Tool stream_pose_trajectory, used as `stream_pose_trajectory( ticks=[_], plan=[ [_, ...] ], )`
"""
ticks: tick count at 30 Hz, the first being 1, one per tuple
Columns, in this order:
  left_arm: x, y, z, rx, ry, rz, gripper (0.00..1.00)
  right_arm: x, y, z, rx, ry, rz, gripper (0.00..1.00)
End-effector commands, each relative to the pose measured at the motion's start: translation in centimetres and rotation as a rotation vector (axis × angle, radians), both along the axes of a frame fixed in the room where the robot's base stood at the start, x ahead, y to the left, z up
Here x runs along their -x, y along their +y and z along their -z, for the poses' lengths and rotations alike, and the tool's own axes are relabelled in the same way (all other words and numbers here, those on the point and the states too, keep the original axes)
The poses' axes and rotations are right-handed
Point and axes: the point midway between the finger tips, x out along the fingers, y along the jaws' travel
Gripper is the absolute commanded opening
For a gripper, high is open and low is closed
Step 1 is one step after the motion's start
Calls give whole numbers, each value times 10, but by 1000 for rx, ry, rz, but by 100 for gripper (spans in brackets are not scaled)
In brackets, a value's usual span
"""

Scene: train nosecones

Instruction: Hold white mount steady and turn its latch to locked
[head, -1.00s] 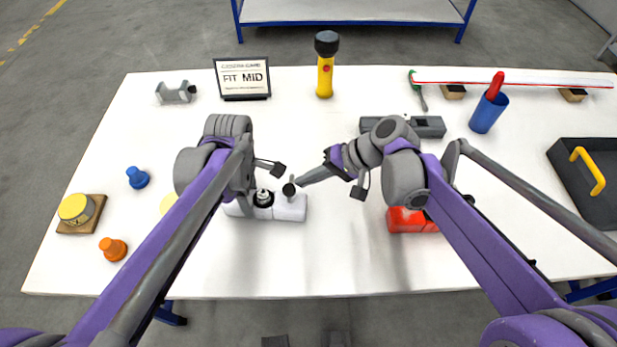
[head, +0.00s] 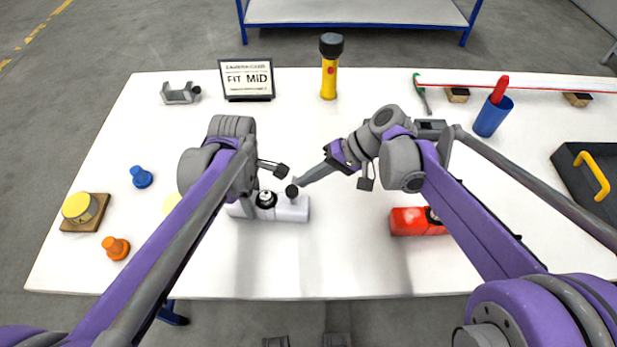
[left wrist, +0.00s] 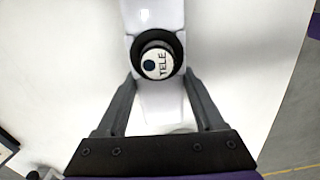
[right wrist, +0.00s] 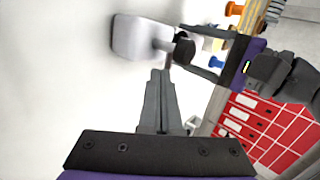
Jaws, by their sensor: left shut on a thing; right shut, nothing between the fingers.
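The white mount (head: 294,209) lies on the table in the head view, partly behind my left arm. A dark ring with a round cap (head: 266,199) sits on it; the cap reads TELE in the left wrist view (left wrist: 157,64). My left gripper (left wrist: 160,76) is shut on the mount, a finger on each side. My right gripper (head: 298,181) is shut and empty, its tips close beside the knob; contact is unclear.
A red mount (head: 412,222) lies to the right, under my right arm. A sign reading FIT MID (head: 247,78), a yellow torch (head: 329,78) and a blue cup (head: 491,117) stand behind. Blue (head: 141,177) and orange (head: 116,248) pegs stand left. The front middle is clear.

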Motion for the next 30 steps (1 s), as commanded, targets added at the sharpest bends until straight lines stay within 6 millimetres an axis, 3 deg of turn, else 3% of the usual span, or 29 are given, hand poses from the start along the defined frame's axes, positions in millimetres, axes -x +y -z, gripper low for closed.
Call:
stream_pose_trajectory(
  ticks=[16, 21, 30],
  plan=[
    [0, 0, 0, 1, 0, 1, 30, -11, 14, 0, -1, -1, -103, 0],
    [0, 0, 0, 1, 0, 1, 30, -14, 22, 0, -2, -1, -218, 0],
    [0, -1, 0, 1, 0, 1, 30, -15, 35, 0, -2, 0, -223, 0]
  ],
)
